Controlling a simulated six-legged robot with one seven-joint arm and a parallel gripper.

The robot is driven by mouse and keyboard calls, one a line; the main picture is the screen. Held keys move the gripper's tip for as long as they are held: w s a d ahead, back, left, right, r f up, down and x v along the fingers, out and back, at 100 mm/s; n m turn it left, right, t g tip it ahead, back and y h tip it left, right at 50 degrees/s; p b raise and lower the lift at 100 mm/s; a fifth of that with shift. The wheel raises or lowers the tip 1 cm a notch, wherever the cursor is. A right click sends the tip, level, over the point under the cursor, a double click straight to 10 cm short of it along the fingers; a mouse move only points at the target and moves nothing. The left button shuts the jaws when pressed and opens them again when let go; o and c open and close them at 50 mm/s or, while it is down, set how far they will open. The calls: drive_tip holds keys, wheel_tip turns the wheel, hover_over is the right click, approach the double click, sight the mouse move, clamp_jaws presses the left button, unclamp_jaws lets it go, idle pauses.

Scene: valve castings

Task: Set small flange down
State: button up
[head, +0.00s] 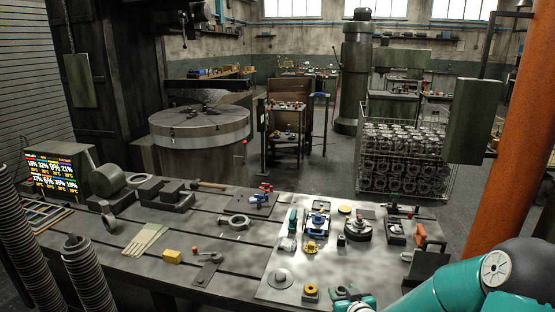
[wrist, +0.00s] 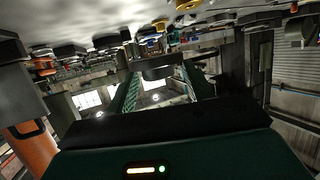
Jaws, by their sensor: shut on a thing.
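In the wrist view my gripper (wrist: 158,80) has its two green ribbed fingers closed on a dark grey, rounded piece, which I take to be the small flange (wrist: 157,72). Its shape is dim and seen nearly edge-on. In the head view my teal arm comes in from the lower right, and the hand shows only in part at the bottom edge; the held piece is not clear there.
A yellow block (head: 172,256) and gloves (head: 146,240) lie on the bench.

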drive_tip(key=s+a+f+m+h, duration=0.1)
drive_tip(key=s+a+f, duration=0.3)
drive_tip(key=f, duration=0.5)
drive_tip(key=shift+s+m+h, duration=0.3)
drive_tip(key=shift+s+h, duration=0.05)
drive_tip(key=shift+h, duration=0.15)
